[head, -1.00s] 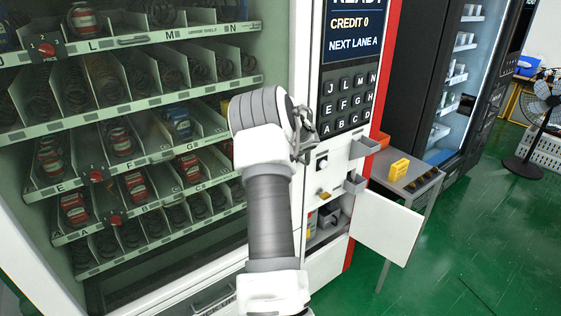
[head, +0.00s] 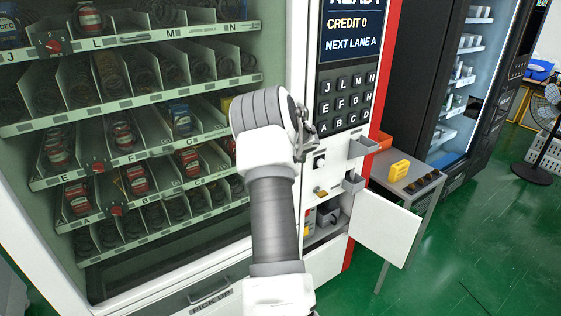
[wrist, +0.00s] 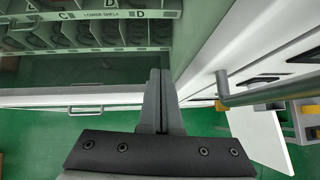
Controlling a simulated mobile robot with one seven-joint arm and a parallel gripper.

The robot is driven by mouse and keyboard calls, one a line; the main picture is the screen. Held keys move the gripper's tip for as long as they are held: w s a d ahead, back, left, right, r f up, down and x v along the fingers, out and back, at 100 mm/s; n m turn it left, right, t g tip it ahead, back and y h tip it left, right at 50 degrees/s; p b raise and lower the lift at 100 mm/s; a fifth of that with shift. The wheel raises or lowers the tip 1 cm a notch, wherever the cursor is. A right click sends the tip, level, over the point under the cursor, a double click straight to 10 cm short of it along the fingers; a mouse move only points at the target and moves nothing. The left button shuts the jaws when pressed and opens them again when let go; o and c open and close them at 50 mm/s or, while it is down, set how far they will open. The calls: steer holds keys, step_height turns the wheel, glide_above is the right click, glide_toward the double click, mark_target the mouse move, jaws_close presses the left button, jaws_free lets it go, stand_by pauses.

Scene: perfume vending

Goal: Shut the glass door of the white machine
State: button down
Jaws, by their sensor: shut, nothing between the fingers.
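The white machine (head: 225,306) fills the left and middle of the head view. Its green-tinted glass front (head: 130,210) covers rows of shelves with coils and a few red and blue items. I cannot tell how far the glass door stands from the cabinet. My gripper (head: 303,140) is at the machine's front, just left of the keypad and mostly hidden behind my wrist. In the wrist view my gripper's fingers (wrist: 159,75) are together and empty, near the lower shelf and a white frame (wrist: 205,65). A grey bar handle (wrist: 250,98) is right of them.
A small white flap door (head: 388,225) stands open at the machine's lower right. Beside it is a grey side table (head: 425,185) with a yellow item (head: 399,169). A black machine (head: 420,95) and a fan (head: 548,130) stand farther right. Green floor is clear at lower right.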

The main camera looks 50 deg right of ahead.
steer(key=s+b+v, duration=0.1)
steer(key=v, duration=0.9)
steer(key=shift+d, duration=0.2)
